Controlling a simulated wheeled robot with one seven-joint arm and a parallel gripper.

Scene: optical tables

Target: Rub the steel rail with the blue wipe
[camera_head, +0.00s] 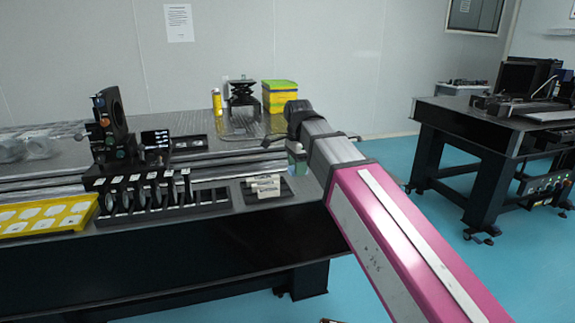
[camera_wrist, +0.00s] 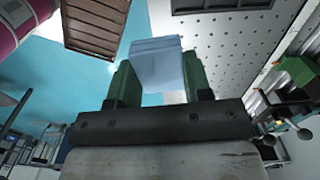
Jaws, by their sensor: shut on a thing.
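The blue wipe (camera_wrist: 157,60) is a folded pale-blue pad. In the wrist view it sits between the two green fingers of my gripper (camera_wrist: 160,84), which is shut on it. In the head view my arm hides most of the gripper (camera_head: 297,160), at the right end of the optical table; the wipe cannot be made out there. The steel rail (camera_head: 225,163) runs lengthwise along the table, with its left part behind black mounts. The gripper is near the rail's right end; I cannot tell whether the wipe touches it.
Black optic mounts (camera_head: 145,190) and a yellow tray (camera_head: 48,214) stand along the table's front. A yellow-green box (camera_head: 280,96) and a black lab jack (camera_head: 241,92) stand behind. A second table (camera_head: 470,125) is at right, across open blue floor.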

